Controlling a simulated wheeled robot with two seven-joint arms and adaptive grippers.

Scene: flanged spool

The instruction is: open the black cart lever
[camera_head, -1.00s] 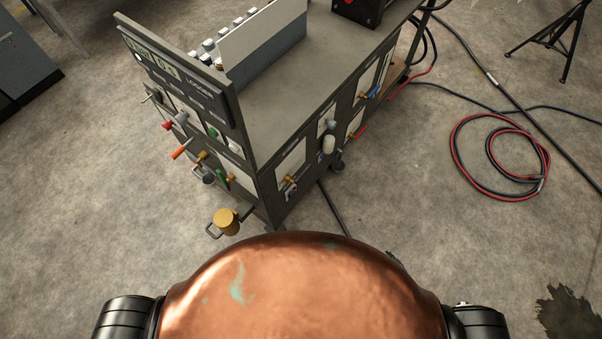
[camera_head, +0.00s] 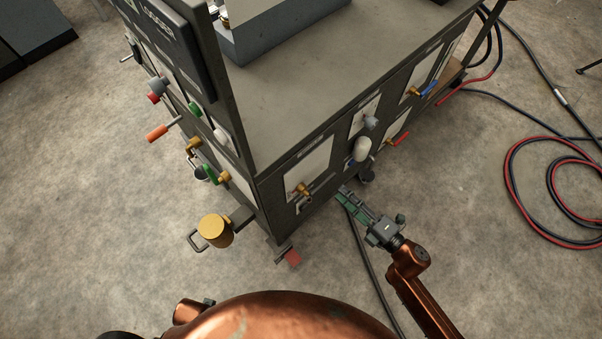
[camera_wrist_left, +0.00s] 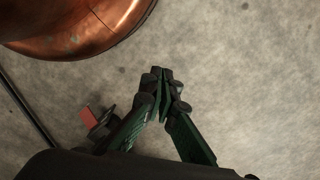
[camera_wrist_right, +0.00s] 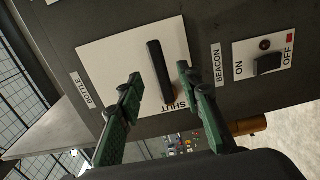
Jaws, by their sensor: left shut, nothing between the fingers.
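The black lever (camera_wrist_right: 160,72) stands out in the right wrist view on a white plate (camera_wrist_right: 100,52) marked "SHUT", beside a "BOTTLE" label. My right gripper (camera_wrist_right: 159,76) is open, with one finger on each side of the lever in the picture and a gap to both. I cannot tell how far the fingertips are from the plate. In the head view the right gripper (camera_head: 345,191) is beside the near right face of the cart (camera_head: 290,85). My left gripper (camera_wrist_left: 161,84) is shut and empty over the floor in the left wrist view.
A "BEACON" switch (camera_wrist_right: 268,63) sits beside the lever's plate. Coloured handles, a brass cylinder (camera_head: 215,230) and a red pedal-like part (camera_head: 292,258) stick out of the cart.

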